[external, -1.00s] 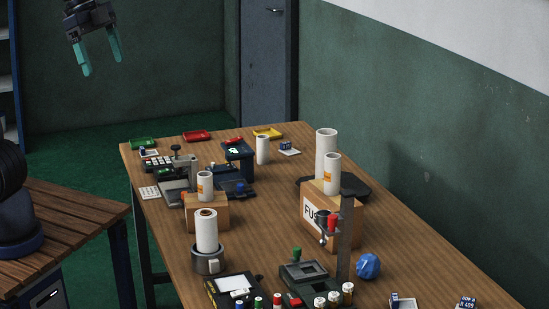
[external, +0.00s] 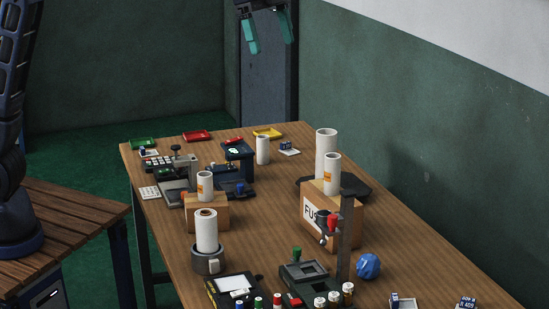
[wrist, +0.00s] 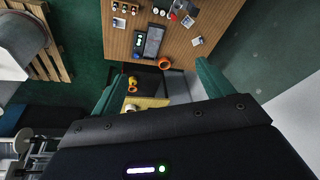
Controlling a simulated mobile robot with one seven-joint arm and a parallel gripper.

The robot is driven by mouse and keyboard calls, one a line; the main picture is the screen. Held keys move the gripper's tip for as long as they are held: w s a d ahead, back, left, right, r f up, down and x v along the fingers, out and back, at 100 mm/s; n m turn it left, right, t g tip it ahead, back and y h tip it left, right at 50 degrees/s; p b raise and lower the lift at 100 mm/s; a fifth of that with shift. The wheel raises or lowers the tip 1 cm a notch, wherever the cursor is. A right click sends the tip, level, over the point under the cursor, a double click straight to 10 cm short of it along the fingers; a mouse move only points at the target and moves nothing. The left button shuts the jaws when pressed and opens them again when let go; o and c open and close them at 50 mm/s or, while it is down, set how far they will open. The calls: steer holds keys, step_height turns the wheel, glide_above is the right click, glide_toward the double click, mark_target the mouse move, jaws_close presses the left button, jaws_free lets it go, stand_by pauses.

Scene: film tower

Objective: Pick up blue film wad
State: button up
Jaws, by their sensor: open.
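The blue film wad, a faceted blue ball (external: 368,266) with a small white mark, rests on the wooden table (external: 415,280) near its right side in the external view. It stands clear to the right of a grey upright post. My gripper (external: 270,46) is high above the far end of the table, well apart from the wad. Its two teal fingers are spread and empty. They also show in the wrist view, with my gripper (wrist: 158,82) looking down on the table. I cannot surely pick out the wad in the wrist view.
A cardboard box (external: 348,235) with white rolls on it stands behind the wad. The grey post (external: 345,235) rises to the wad's left. Bare tabletop lies right of the wad.

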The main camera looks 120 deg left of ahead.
steer(key=w+a+f, duration=0.4)
steer(key=w+a, duration=0.4)
steer(key=a, duration=0.2)
steer(key=m+h, duration=0.1)
glide_above(367, 254)
steer(key=s+a, duration=0.1)
steer(key=s, duration=0.1)
step_height(367, 254, down, 8)
steer(key=f, duration=2.8)
steer(key=w+f, duration=0.1)
steer(key=f, duration=1.3)
steer(key=shift+d+f, duration=0.1)
steer(key=shift+d, duration=0.1)
steer(key=shift+x, duration=2.8)
steer(key=shift+w+d, duration=0.15)
steer(key=c, duration=1)
